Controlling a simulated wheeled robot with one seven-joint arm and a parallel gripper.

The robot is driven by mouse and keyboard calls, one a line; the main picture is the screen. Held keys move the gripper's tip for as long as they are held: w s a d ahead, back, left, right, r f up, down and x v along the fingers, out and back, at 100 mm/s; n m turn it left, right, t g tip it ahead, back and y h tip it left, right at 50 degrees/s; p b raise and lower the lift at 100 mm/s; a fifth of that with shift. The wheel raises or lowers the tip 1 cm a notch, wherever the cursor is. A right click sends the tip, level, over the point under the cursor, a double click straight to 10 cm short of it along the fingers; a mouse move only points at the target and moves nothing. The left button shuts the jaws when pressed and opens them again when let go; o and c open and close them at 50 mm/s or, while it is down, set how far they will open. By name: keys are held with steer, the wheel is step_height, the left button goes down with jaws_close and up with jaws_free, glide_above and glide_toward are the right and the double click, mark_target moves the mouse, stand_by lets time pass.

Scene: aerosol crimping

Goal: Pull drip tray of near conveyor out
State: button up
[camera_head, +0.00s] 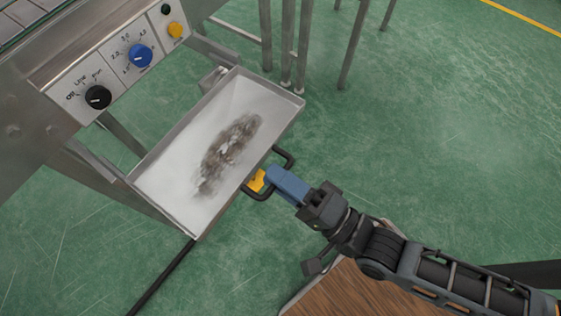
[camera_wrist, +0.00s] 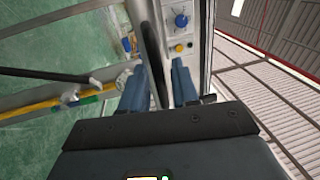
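The drip tray (camera_head: 166,166) is a shallow pale metal tray below the control panel, with a grey-brown residue patch on its floor. A black loop handle (camera_head: 284,152) with a yellow tag (camera_head: 257,181) sticks out from its front side. My gripper (camera_head: 272,178) is at this handle, its blue fingers reaching the loop's outer bar. In the wrist view, the two fingers of my gripper (camera_wrist: 160,82) stand apart, with a narrow dark strip between them. I see no clear contact with both fingers, and the near finger hides part of the handle.
The control panel (camera_head: 118,67) with black and blue knobs and a yellow button (camera_head: 176,30) is above the tray. Metal legs (camera_head: 265,35) stand behind it. A wooden surface (camera_head: 350,292) lies at the lower right under my arm. The green floor right of the tray is clear.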

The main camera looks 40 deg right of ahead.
steer(key=v, duration=0.7)
steer(key=shift+s+b, duration=0.3)
steer(key=shift+s, duration=0.1)
steer(key=shift+d+f, duration=0.1)
steer(key=s+d+r+n+g+h+p, duration=0.2)
steer(key=s+d+r+n+p, duration=0.1)
steer(key=r+n, duration=0.4)
steer(key=s+d+r+n+g+h+p, duration=0.2)
steer(key=s+d+r+n+h+p, duration=0.1)
steer(key=s+r+n, duration=0.2)
step_height(320, 180, up, 4)
steer(key=n, duration=0.2)
steer(key=shift+s+n+h+p, duration=0.2)
steer(key=shift+n+h+p, duration=0.1)
steer(key=shift+n+p, duration=0.1)
steer(key=shift+d, duration=0.1)
